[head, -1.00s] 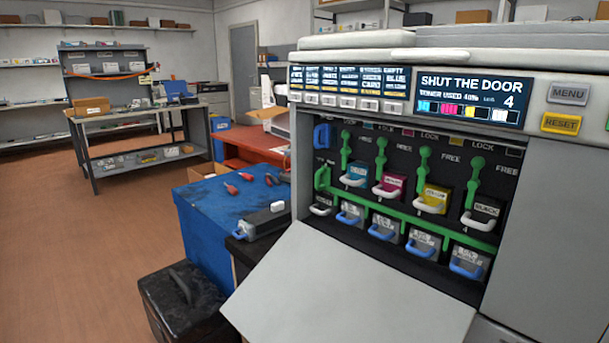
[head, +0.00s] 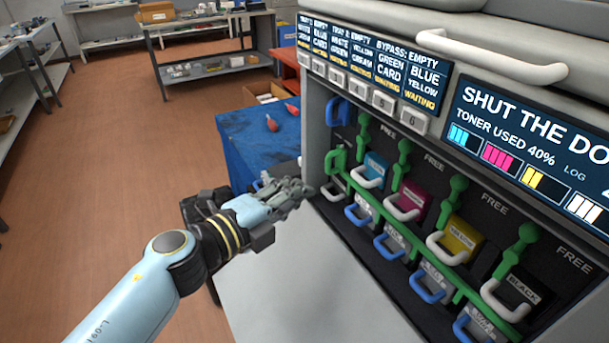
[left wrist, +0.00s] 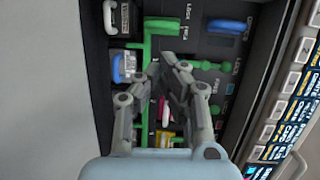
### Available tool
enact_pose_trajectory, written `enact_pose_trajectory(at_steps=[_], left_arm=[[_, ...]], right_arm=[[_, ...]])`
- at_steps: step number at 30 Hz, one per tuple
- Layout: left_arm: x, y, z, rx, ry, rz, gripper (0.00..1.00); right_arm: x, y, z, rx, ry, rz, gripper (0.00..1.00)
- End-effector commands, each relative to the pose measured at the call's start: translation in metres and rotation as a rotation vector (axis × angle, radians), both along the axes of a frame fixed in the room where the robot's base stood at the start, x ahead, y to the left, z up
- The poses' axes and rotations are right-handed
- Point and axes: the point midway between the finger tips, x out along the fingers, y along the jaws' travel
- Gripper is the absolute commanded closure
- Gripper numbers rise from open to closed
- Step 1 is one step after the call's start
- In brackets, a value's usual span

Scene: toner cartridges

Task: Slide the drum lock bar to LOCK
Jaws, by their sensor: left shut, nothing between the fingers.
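The green drum lock bar (head: 407,235) runs across the open printer bay, between the toner cartridges and the lower row of blue-handled units. Its upright green grip (head: 334,162) is at the bar's left end. The grip also shows near the top of the left wrist view (left wrist: 163,26), beside small LOCK and FREE labels; I cannot tell which one it lines up with. My left gripper (head: 308,189) is shut and empty, just left of the bar's left end in the head view. In the left wrist view its fingertips (left wrist: 168,62) partly cover the bar and cartridges. My right gripper is not in view.
Green levers stand above the cyan (head: 375,166), magenta (head: 412,196), yellow (head: 460,237) and black cartridges, with FREE labels nearby. The lowered grey door (head: 290,285) lies below the bay. The display (head: 530,140) reads SHUT THE DOOR. A blue table (head: 245,145) stands behind.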

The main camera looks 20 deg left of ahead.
Motion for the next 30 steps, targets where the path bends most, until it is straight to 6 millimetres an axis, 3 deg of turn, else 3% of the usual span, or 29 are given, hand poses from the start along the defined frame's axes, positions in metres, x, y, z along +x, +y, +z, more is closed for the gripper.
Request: enact_pose_trajectory(at_steps=[10,21,30], left_arm=[[0.037,-0.019,-0.006,0.000,-0.002,0.000,1.00],[0.080,-0.042,-0.010,-0.001,0.000,0.000,1.00],[0.089,-0.047,-0.011,0.000,0.000,0.000,1.00]], right_arm=[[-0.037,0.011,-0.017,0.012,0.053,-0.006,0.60],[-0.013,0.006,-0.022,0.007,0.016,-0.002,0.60],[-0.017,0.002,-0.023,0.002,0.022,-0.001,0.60]])
